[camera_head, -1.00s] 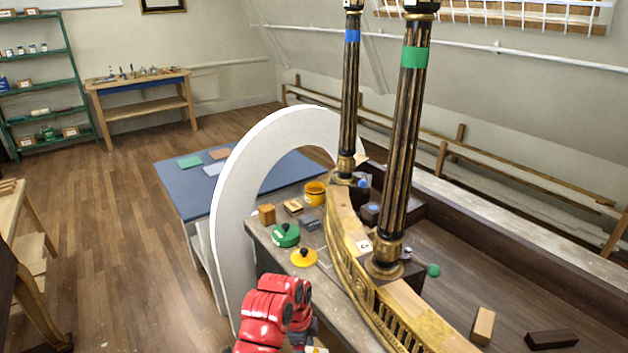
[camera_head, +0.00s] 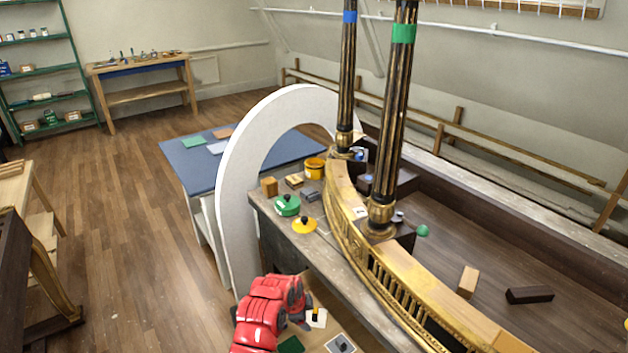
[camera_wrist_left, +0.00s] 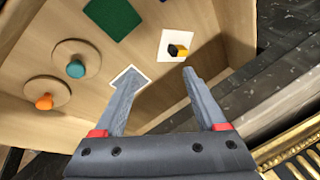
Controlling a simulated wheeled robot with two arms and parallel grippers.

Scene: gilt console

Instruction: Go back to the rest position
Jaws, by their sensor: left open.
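My left arm enters the head view at the bottom as a red forearm, and its gripper is mostly hidden behind it there. In the left wrist view my left gripper (camera_wrist_left: 160,78) is open, with two grey fingers apart and nothing between them. It is over a light wooden tray (camera_wrist_left: 215,85). One finger overlaps a white-edged card (camera_wrist_left: 128,78) in the picture; I cannot tell whether it touches. A white card with a yellow and black piece (camera_wrist_left: 178,48) lies just beyond the fingertips. My right gripper is not in view.
The gilt console (camera_head: 350,235) with dark columns (camera_head: 393,110) stands to the right of my arm. A white arch (camera_head: 235,170) stands left of it. Green (camera_head: 287,205) and yellow (camera_head: 304,225) knobbed discs lie on the grey ledge. Wood floor at left is open.

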